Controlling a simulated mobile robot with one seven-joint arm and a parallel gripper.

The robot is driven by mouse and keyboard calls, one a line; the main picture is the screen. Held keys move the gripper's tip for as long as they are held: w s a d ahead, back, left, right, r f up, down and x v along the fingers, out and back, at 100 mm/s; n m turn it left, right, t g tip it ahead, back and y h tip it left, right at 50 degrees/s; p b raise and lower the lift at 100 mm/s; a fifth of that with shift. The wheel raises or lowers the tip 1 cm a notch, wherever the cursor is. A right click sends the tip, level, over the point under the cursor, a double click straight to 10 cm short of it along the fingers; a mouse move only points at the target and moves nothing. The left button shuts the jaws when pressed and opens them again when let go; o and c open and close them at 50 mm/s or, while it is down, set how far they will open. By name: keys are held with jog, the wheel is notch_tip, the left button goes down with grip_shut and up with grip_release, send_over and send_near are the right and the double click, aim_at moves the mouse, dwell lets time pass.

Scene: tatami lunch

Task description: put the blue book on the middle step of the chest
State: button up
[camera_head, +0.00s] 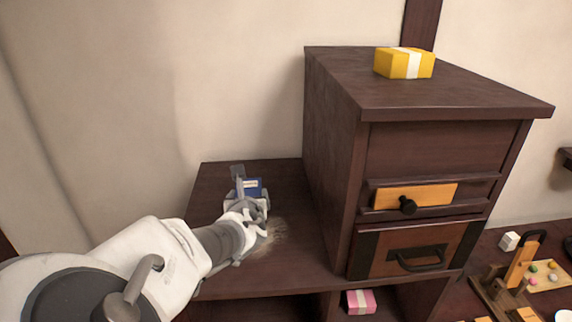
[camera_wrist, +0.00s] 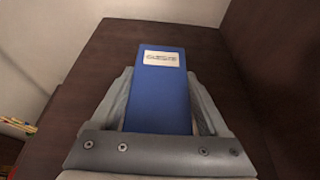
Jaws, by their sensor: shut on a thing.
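The blue book (camera_head: 251,187) has a white label and is held in my gripper (camera_head: 250,196), which is shut on it. In the wrist view the blue book (camera_wrist: 158,95) lies between the two fingers of my gripper (camera_wrist: 160,100), its label end pointing away. The dark brown chest (camera_head: 335,160) is stepped. My gripper and the book are over its middle step (camera_head: 290,180), left of the taller block. Whether the book touches the step's surface cannot be told. My gripper hides the book's near end.
A yellow box with a white band (camera_head: 390,63) sits on the top step. The taller block's side wall rises right of my gripper. A pink box (camera_head: 360,301) is in an opening below. The step's rear is clear.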

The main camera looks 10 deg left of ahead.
jog(key=shift+f, duration=1.85)
jog(key=shift+f, duration=0.2)
jog(key=o, duration=1.3)
jog(key=shift+o, duration=0.2)
jog(key=shift+r, duration=0.2)
